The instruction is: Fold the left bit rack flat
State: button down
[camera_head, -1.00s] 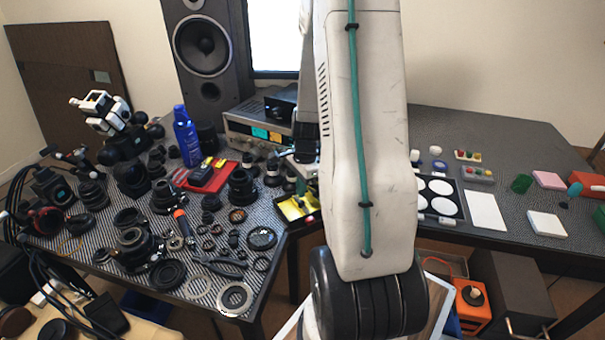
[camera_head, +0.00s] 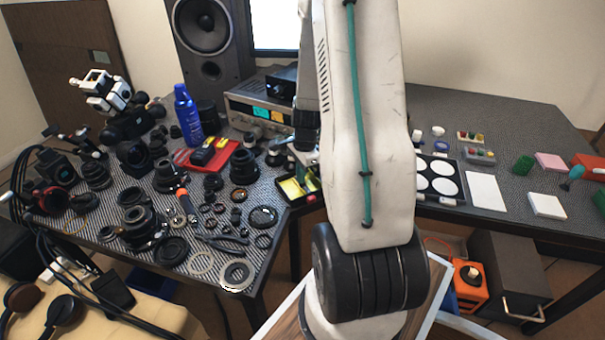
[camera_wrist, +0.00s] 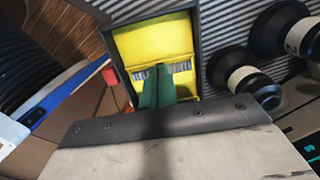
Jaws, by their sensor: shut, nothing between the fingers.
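A small black case with a yellow inside (camera_head: 312,182) sits at the table's inner corner in the head view. In the wrist view the same open case (camera_wrist: 150,40) fills the top middle. Rows of small grey bits show low in its yellow interior, one on each side of my fingers: the left bit rack (camera_wrist: 138,75) and a right one (camera_wrist: 182,67). My gripper (camera_wrist: 159,70) has green fingers, shut and empty, reaching over the case between the two rows. The fingers hide the middle of the case. Whether they touch a rack, and each rack's tilt, I cannot tell.
Black lens parts (camera_wrist: 240,75) stand close right of the case in the wrist view. Lens rings and tools crowd the left table (camera_head: 185,235). A blue spray can (camera_head: 187,115) stands behind. The right table holds a tray with white discs (camera_head: 440,183) and has free room at the back.

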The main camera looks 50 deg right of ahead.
jog(key=shift+s+a+f, duration=0.2)
jog(key=shift+a+f, duration=0.15)
notch_tip(320, 180, up, 15)
jog(key=shift+w+d, duration=0.2)
jog(key=shift+f, duration=0.15)
jog(key=s+a+r+n, duration=0.5)
jog(key=a+n, duration=0.2)
jog(key=a, duration=0.2)
jog(key=s+a+r+n, duration=0.4)
jog(key=a+r+n, duration=0.1)
jog(key=a+n, duration=0.3)
jog(key=s+a+r+n, duration=0.5)
jog(key=a+n, duration=0.2)
jog(key=a, duration=0.3)
jog(key=shift+s+a+r+t+h, duration=0.25)
jog(key=shift+s+r+t+h, duration=0.05)
jog(key=shift+r+t+h, duration=0.1)
jog(key=shift+d, duration=0.15)
